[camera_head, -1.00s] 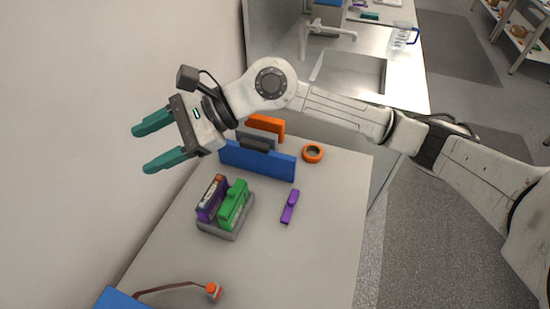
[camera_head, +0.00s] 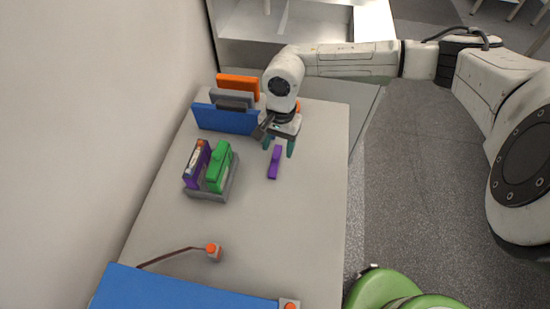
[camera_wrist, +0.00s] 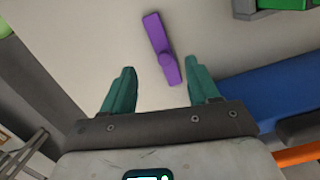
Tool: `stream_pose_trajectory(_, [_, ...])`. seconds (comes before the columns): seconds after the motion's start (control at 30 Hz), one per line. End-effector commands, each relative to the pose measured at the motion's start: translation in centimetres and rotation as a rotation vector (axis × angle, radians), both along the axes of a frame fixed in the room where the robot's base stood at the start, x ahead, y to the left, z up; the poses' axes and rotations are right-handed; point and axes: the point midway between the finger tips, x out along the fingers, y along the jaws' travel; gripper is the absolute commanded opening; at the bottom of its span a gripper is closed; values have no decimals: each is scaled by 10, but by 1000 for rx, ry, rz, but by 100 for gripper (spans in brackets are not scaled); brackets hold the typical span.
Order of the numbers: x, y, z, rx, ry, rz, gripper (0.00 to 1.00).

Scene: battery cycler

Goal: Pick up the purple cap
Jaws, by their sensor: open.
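The purple cap (camera_head: 274,162) lies flat and loose on the grey table (camera_head: 262,235), right of the battery holder. In the wrist view the purple cap (camera_wrist: 162,50) lies ahead of the fingertips, roughly between their lines, slightly tilted. My gripper (camera_head: 279,150) points down just behind the cap in the head view, with its teal fingers apart. The height of the fingertips above the table cannot be told exactly.
A grey holder (camera_head: 211,192) carries a purple battery cell (camera_head: 198,163) and a green one (camera_head: 219,166). A blue block (camera_head: 224,119), a grey block and an orange block (camera_head: 238,86) stand behind. A blue box (camera_head: 185,290) with a cable is in front. The table's right side is clear.

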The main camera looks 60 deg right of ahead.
Motion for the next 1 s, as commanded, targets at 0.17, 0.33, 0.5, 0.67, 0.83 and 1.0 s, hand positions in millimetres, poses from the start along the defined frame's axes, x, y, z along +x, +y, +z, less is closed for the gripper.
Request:
stream_pose_trajectory(0.17, [2, 2, -11, 4, 0, -1, 60])
stream_pose_trajectory(0.33, [5, 5, -32, 5, 0, -3, 60])
stream_pose_trajectory(0.5, [5, 5, -49, 1, -2, -1, 60])
stream_pose_trajectory(0.67, [5, 5, -53, 0, -2, -1, 60])
stream_pose_trajectory(0.83, [5, 5, -52, 0, -2, 0, 55])
stream_pose_trajectory(1.0, [5, 5, -52, 0, -2, 0, 39])
